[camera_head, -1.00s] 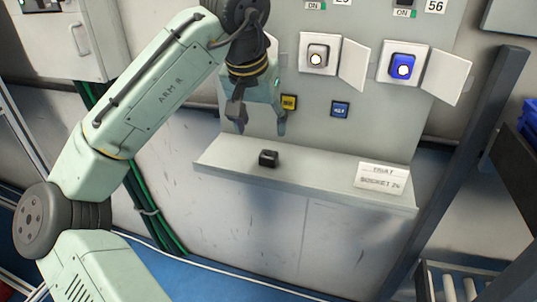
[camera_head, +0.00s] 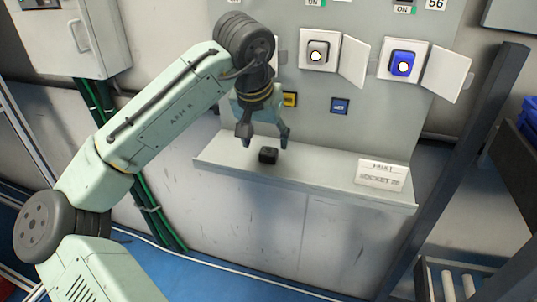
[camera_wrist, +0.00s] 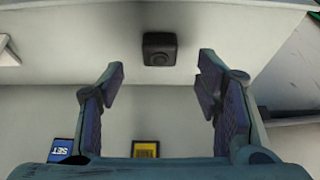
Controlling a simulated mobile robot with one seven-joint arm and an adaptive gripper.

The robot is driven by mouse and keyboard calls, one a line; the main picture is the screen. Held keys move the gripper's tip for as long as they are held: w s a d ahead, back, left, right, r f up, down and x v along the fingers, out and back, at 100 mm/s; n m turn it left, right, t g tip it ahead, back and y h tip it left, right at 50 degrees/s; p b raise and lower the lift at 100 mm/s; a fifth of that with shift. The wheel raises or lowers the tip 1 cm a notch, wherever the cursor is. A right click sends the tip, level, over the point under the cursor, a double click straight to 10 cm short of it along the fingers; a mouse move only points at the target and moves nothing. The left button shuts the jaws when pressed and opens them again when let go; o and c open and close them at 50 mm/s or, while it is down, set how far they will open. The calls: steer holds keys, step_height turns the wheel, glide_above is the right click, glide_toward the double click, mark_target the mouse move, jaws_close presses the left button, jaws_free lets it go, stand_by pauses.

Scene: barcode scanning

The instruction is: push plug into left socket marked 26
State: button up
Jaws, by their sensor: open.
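A small black plug (camera_head: 268,155) lies on the grey shelf (camera_head: 320,188) below the panel. My gripper (camera_head: 264,139) is open and empty just above and around the plug's position, pointing down. In the wrist view the plug (camera_wrist: 160,48) sits ahead of and between the two open fingers (camera_wrist: 160,82), not touching them. Two sockets with open white covers are on the panel: a grey one on the left (camera_head: 318,50) and a blue one on the right (camera_head: 403,64). The left socket's number label is cut off at the top; the right one reads 56.
A white card (camera_head: 382,174) reading "SOCKET 26" stands on the shelf's right. Yellow (camera_head: 290,99) and blue (camera_head: 340,106) labels are on the panel. A dark post (camera_head: 455,170) rises at right. The middle of the shelf is clear.

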mark_target(268, 150)
steer(key=shift+x, duration=2.35)
steer(key=shift+c, duration=0.4)
steer(key=c, duration=1.1)
